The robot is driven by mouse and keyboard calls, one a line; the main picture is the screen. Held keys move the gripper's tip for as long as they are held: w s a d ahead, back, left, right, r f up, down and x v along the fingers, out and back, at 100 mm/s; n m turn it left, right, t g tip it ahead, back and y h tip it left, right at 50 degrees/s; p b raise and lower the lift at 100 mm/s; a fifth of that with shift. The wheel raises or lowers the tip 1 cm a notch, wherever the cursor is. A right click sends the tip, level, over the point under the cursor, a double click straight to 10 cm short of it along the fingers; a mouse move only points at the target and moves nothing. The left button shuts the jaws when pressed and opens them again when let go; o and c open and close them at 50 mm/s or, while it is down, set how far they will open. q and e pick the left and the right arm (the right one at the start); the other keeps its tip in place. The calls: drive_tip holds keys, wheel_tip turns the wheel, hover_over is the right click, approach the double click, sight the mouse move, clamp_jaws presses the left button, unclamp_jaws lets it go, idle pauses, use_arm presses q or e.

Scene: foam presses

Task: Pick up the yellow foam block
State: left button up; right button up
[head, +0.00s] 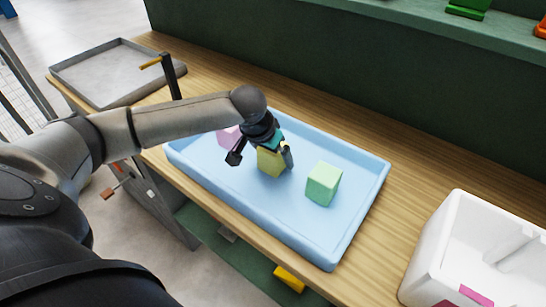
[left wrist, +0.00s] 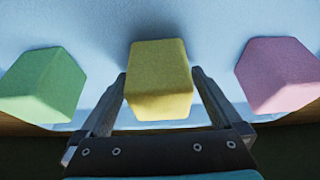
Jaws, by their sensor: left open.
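The yellow foam block (head: 269,162) stands in the blue tray (head: 350,222), partly hidden by my left gripper in the head view. My left gripper (head: 262,161) is open, with its fingers on either side of the block. In the left wrist view, the yellow block (left wrist: 160,78) shows between the two fingers of my left gripper (left wrist: 160,85), with a visible gap on each side. I cannot tell how deep the fingers reach beside it. My right gripper does not show.
A green block (head: 323,184) sits to the right in the tray and a pink block (head: 229,137) to the left, partly hidden. A white bin (head: 430,250) stands at right, a grey tray (head: 110,72) at far left. The blue tray's right end is clear.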

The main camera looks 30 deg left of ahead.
use_arm(q)
drive_tip(key=c, duration=1.3)
drive_tip(key=shift+o, duration=0.2)
